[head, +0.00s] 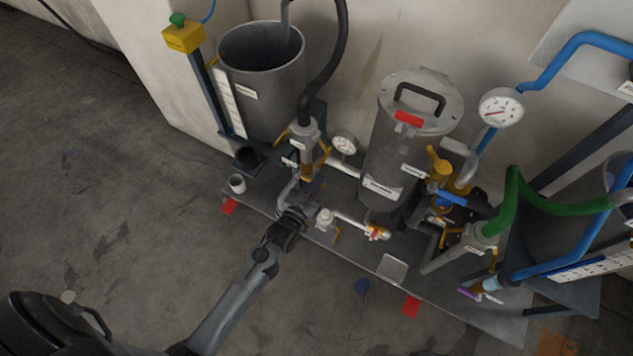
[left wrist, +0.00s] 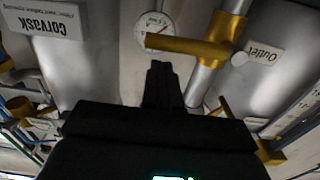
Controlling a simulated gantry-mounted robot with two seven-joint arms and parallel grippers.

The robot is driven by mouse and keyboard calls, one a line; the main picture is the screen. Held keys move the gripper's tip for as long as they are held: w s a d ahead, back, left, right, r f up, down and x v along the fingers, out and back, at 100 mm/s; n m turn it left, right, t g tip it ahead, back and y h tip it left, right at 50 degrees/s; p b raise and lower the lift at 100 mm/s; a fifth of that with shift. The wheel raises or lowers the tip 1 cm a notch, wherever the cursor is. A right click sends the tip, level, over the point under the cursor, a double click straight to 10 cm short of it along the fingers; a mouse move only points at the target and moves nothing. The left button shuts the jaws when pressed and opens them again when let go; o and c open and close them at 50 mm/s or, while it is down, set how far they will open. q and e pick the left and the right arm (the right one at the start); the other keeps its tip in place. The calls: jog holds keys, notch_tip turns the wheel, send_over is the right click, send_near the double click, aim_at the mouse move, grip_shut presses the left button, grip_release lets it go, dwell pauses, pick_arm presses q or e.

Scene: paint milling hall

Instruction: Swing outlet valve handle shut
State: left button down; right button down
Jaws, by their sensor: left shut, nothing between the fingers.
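In the left wrist view a yellow lever handle (left wrist: 185,46) lies across a grey vertical pipe (left wrist: 203,82), beside a tag reading "Outlet" (left wrist: 262,52). In the head view the yellow valve parts (head: 307,171) sit low on the pipe at the tank's right and are partly covered. My left gripper (head: 291,216) is at the near edge of the skid, close to this pipe. In the left wrist view its fingers (left wrist: 159,72) are shut together and empty, with the tips just below the handle in the picture. Contact with the handle cannot be told. My right gripper is not in view.
A grey open tank (head: 262,85) and a lidded steel vessel (head: 395,150) stand behind. A gauge (left wrist: 157,28) is close to the handle. A white cup (head: 237,184) stands on the skid (head: 480,320). A blue-handled valve (head: 451,198) is at right. The floor in front is mostly clear.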

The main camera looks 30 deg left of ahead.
pick_arm(q)
jog(key=shift+s, duration=0.15)
jog(key=s+p, duration=0.5)
jog(key=s, duration=0.3)
jog(key=shift+s+d, duration=0.15)
jog(key=shift+s, duration=0.25)
dwell(0.3)
